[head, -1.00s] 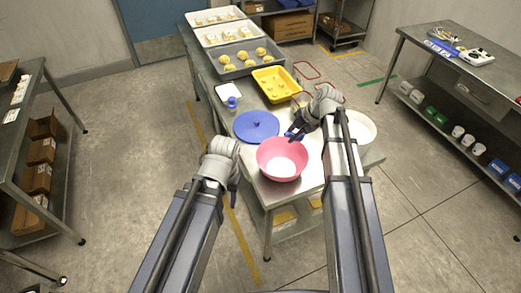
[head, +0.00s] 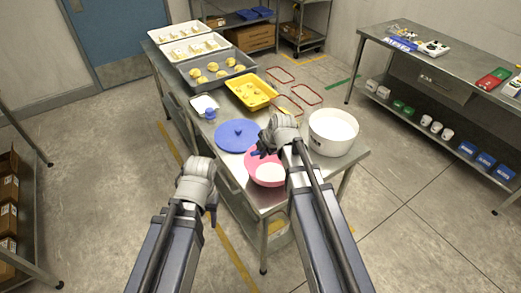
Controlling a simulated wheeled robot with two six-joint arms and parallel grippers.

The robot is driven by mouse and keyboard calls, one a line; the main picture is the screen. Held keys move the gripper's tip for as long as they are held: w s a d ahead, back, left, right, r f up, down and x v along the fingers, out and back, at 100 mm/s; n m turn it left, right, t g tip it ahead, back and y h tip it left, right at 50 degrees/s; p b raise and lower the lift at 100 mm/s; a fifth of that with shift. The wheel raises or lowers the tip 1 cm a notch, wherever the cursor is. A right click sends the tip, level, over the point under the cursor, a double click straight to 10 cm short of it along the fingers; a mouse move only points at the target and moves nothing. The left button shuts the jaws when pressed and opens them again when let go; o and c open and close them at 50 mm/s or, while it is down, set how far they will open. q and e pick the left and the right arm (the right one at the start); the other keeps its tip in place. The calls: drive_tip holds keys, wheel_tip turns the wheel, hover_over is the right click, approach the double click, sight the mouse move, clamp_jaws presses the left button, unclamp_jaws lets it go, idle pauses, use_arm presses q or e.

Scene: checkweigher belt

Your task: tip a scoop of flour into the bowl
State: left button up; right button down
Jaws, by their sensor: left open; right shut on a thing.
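The pink bowl (head: 268,181) stands upright near the front end of the steel table, with white material inside it. My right gripper (head: 261,152) is over the bowl's far rim, shut on a small blue thing that looks like the scoop's handle (head: 256,154). The rest of the scoop and part of the rim are hidden by the gripper and arm. A white tub (head: 334,131) with white, flour-like contents stands to the right of the bowl. My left gripper (head: 211,211) is open and empty, left of the bowl, near the table's side edge.
A round blue lid (head: 235,134) lies just behind the bowl. Behind it are a small white tray (head: 199,103) with a blue item, a yellow tray (head: 250,91) and a grey tray (head: 217,70) of dough pieces. A side bench (head: 450,62) stands at right.

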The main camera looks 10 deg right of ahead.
drive_tip(key=shift+a, duration=0.1)
drive_tip(key=shift+w+f+b, duration=0.1)
drive_tip(key=shift+f+b, duration=0.05)
drive_tip(key=shift+b, duration=0.15)
drive_tip(key=d+m+t+y+b, duration=0.4)
drive_tip(key=y+b, duration=0.8)
drive_tip(key=b, duration=0.6)
drive_tip(key=shift+s+d+f+y+b, duration=0.15)
drive_tip(key=shift+s+d+y+b, duration=0.2)
drive_tip(key=shift+d, duration=0.7)
drive_tip(key=shift+a, duration=0.1)
